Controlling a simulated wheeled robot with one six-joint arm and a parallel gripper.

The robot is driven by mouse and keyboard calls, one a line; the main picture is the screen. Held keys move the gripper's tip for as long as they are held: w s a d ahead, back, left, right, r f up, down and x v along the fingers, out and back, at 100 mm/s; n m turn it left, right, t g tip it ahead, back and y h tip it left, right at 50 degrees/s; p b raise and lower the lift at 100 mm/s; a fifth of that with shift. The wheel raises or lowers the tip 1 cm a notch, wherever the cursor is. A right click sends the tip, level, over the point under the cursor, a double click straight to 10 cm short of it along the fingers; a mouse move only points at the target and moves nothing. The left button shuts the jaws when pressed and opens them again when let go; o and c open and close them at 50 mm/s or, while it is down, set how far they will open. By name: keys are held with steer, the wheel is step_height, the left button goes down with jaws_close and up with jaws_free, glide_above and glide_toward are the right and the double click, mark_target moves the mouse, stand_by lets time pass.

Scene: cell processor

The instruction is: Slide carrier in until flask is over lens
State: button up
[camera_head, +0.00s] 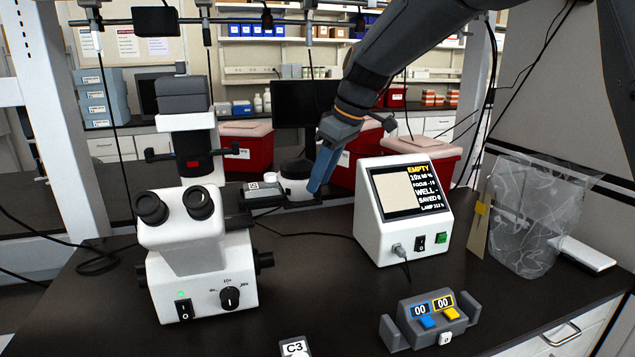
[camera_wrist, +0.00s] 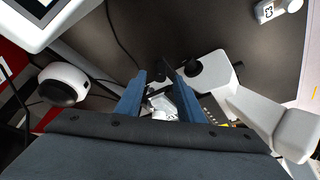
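The white microscope (camera_head: 197,235) stands at the left of the bench in the head view. At its right side a grey carrier (camera_head: 262,196) with a small label sticks out, with a dark bar reaching right. A white cap (camera_head: 270,177) shows just behind it; I cannot make out the flask clearly. My gripper (camera_head: 314,188) points down at the right end of this bar. In the wrist view, the two blue fingers of my gripper (camera_wrist: 157,72) stand apart, with a white labelled part (camera_wrist: 163,103) and dark pieces seen between them. I cannot tell whether they touch the carrier.
A white display box (camera_head: 405,215) right of the microscope reads "EMPTY", 10x and "WELL -". In front are a grey counter (camera_head: 430,318) with blue and yellow keys and a C3 label (camera_head: 294,347). A clear bag (camera_head: 525,215) stands at right. Red bins stand behind.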

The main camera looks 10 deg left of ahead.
steer(key=shift+p+x, duration=0.3)
steer(key=shift+x, duration=1.1)
jaws_close()
